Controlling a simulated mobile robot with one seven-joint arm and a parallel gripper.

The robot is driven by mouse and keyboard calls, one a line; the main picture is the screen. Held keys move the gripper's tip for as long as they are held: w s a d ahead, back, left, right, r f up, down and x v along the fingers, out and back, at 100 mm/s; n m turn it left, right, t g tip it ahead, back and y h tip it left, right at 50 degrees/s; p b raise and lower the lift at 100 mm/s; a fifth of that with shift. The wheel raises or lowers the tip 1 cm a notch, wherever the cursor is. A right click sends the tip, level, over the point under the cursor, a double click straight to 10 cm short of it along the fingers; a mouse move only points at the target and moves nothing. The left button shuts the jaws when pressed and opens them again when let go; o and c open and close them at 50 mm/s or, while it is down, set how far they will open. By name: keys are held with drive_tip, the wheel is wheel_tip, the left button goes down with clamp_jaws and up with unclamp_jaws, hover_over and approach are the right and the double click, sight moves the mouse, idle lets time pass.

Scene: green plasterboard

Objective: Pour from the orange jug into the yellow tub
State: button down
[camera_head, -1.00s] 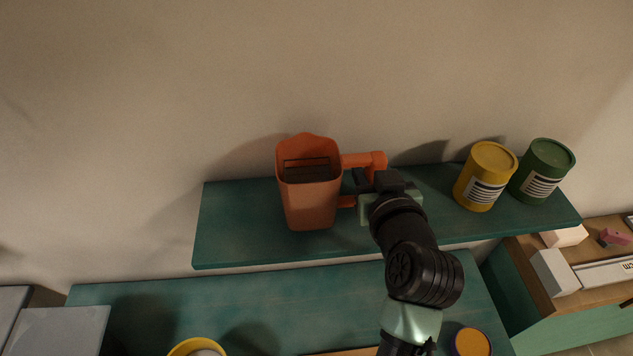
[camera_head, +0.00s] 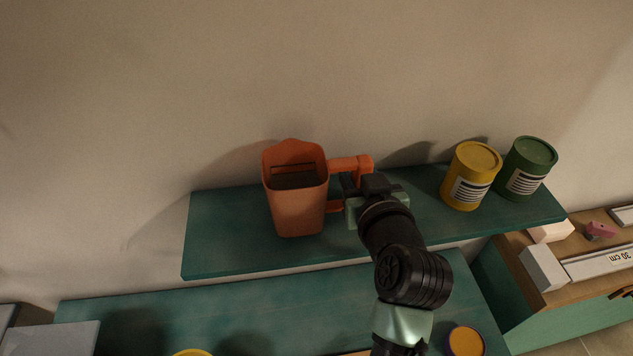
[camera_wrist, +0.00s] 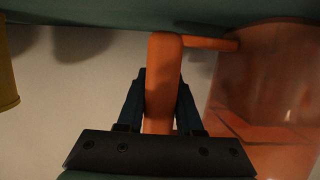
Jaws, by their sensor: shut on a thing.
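The orange jug (camera_head: 299,208) is upright at the upper teal shelf, its open top facing up and its handle to the right. Its inside looks dark, and I cannot tell whether its base touches the shelf. My gripper (camera_head: 352,190) is shut on the jug's handle. In the wrist view my gripper (camera_wrist: 161,105) has a finger on each side of the orange handle, and the jug's body (camera_wrist: 262,95) is to the right. The yellow tub (camera_head: 192,353) shows only as a rim at the bottom edge of the head view; the rest is cut off.
A yellow can (camera_head: 470,176) and a green can (camera_head: 526,168) stand on the right end of the upper shelf (camera_head: 225,235). Below is a wider teal surface (camera_head: 240,305) with an orange-topped round container (camera_head: 465,342). A wooden-topped unit (camera_head: 560,260) with white boxes is at right.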

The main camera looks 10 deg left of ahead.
wheel_tip(320, 180, up, 10)
drive_tip(key=shift+r+b, duration=0.1)
drive_tip(key=shift+b, duration=0.9)
drive_tip(key=c, duration=1.2)
unclamp_jaws()
drive_tip(key=shift+c, duration=0.2)
clamp_jaws()
